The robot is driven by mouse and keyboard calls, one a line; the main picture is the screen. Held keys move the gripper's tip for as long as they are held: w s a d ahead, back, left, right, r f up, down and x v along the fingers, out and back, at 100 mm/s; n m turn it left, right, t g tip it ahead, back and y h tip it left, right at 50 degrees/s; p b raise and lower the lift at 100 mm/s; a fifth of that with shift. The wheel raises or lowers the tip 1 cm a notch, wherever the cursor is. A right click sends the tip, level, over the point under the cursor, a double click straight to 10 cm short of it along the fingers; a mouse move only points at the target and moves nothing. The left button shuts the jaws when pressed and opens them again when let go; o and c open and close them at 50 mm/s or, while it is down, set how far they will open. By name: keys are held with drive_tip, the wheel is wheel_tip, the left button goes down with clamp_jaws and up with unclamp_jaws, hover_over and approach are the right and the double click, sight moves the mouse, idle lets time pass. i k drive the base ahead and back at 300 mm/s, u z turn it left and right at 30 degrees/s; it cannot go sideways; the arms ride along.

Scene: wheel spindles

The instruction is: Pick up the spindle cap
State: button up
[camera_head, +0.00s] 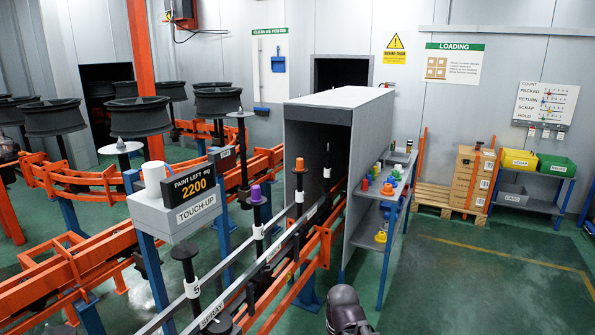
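Several caps are in view, and I cannot tell which one the task means. An orange cap (300,164) sits on top of an upright spindle with a white band, in front of the grey tunnel. A purple cap (256,194) sits on a nearer spindle to its left. A dark rounded part at the bottom centre seems to be my arm; no gripper fingers show.
The grey tunnel (372,112) stands over the conveyor rails. The blue-framed shelf unit (408,175) stands beside it. A touch-up box (176,215) and dark wheels (138,117) on spindles fill the left. Cartons (470,178) stand on a pallet behind. Green floor at right is clear.

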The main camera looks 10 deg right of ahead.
sight(299, 161)
drive_tip(key=u, duration=0.05)
drive_tip(key=k, duration=0.15)
drive_tip(key=z, duration=0.8)
drive_tip(key=i, duration=0.95)
drive_tip(key=z, duration=0.7)
drive_tip(key=i, duration=1.6)
drive_tip(key=u, duration=0.5)
drive_tip(key=i, duration=0.55)
drive_tip(key=u, duration=0.9)
drive_tip(key=i, duration=0.45)
drive_tip(key=u, duration=0.25)
